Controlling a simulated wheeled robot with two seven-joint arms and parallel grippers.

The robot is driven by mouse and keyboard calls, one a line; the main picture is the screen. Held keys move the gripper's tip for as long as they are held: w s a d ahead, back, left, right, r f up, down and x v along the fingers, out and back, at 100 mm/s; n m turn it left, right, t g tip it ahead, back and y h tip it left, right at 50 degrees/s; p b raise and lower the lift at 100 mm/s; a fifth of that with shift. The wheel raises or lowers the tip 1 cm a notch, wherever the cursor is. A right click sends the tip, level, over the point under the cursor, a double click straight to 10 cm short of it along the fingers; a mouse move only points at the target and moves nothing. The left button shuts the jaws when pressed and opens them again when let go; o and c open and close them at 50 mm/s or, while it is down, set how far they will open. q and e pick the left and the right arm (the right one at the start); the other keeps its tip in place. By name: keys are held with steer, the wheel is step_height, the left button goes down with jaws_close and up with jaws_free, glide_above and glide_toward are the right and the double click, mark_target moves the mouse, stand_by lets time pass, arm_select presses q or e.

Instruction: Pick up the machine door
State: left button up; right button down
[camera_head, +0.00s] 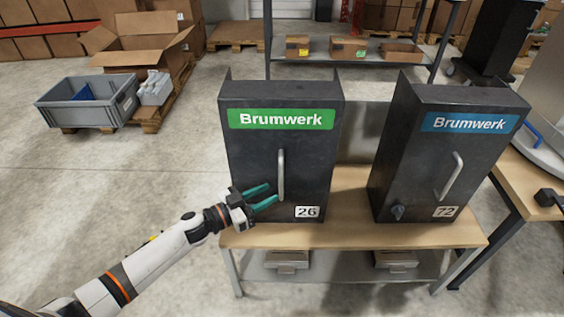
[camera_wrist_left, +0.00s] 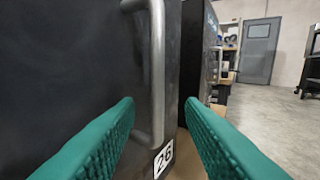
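Two dark Brumwerk machines stand on a wooden table. The left machine (camera_head: 250,160) has a green label, the number 26 and a vertical metal handle (camera_head: 281,174) on its front door. The right machine (camera_head: 425,160) has a blue label, the number 72, a handle (camera_head: 449,176) and a small knob. My left gripper (camera_head: 268,195) is open in front of machine 26, by the lower part of its handle. In the left wrist view the handle (camera_wrist_left: 157,75) shows between the two green fingers, ahead of them and apart from them. My right gripper is not in view.
The wooden table (camera_head: 350,235) has a bare front strip and a lower shelf with metal trays (camera_head: 287,261). A grey crate (camera_head: 88,102) and cardboard boxes (camera_head: 150,40) stand at the back left. The floor to the left is clear.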

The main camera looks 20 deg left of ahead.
mark_target(281, 198)
arm_select(q)
steer(key=x, duration=0.5)
steer(key=shift+w+a+r, duration=0.1)
steer(key=shift+r, duration=0.15)
steer(key=shift+w+d, duration=0.25)
jaws_close()
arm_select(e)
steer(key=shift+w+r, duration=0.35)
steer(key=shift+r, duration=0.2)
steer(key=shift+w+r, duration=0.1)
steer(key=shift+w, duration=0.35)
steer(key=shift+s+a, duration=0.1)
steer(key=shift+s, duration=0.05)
arm_select(q)
steer(key=shift+r, duration=0.2)
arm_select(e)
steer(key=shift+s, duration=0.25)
